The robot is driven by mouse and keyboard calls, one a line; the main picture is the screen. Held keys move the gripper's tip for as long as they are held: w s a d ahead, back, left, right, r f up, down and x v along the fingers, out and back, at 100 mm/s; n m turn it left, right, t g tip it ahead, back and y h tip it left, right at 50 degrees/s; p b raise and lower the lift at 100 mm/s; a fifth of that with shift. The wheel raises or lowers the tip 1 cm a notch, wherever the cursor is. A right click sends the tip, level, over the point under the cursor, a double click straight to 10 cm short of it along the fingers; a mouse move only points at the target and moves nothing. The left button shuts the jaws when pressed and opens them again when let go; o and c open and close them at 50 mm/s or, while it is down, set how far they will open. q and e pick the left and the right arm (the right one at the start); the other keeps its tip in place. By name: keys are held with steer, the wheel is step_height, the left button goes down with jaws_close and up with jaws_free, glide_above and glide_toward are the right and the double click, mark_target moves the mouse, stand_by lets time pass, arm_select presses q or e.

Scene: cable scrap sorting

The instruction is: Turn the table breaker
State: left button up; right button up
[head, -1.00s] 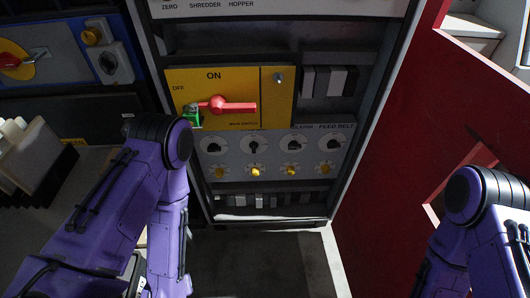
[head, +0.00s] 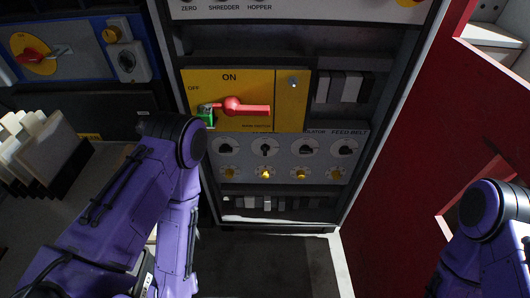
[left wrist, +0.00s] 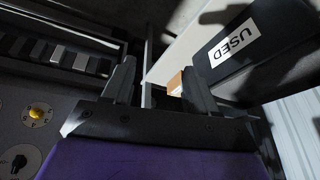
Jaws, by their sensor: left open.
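The open cabinet holds a row of black rotary dials on a grey panel (head: 284,158), each above a small yellow knob. I read FEED BELT over the far right dial (head: 345,148); I cannot read a table label on any dial. The yellow main switch plate (head: 230,84) above has a red handle (head: 246,108) lying level. My left gripper (left wrist: 158,88) is open and empty in the left wrist view. There a dial (left wrist: 18,162) and a yellow knob (left wrist: 38,112) show at the left, apart from the fingers. My right gripper is out of view.
A green padlock (head: 206,115) hangs by the main switch. A blue panel (head: 75,50) with another red handle is at the left. A red door (head: 420,130) stands open at the right. A dark box labelled USED (left wrist: 235,45) lies beyond my left fingers.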

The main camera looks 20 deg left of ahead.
arm_select(q)
steer(key=f+b, duration=0.1)
steer(key=w+f+b, duration=0.1)
steer(key=f+b, duration=0.1)
steer(key=shift+w, duration=0.25)
steer(key=shift+c, duration=1)
steer(key=n+t+y+b, duration=0.2)
steer(key=n+t+b, duration=1.2)
steer(key=n+b, duration=1.4)
glide_toward(265, 152)
steer(key=w+a+n+p, duration=0.1)
steer(key=w, duration=0.1)
steer(key=w+n, duration=0.2)
steer(key=w, duration=0.1)
steer(key=w+a+n+p, duration=0.1)
steer(key=w, duration=0.2)
steer(key=shift+w+a+f+p, duration=0.15)
steer(key=shift+a+p, duration=0.2)
jaws_close()
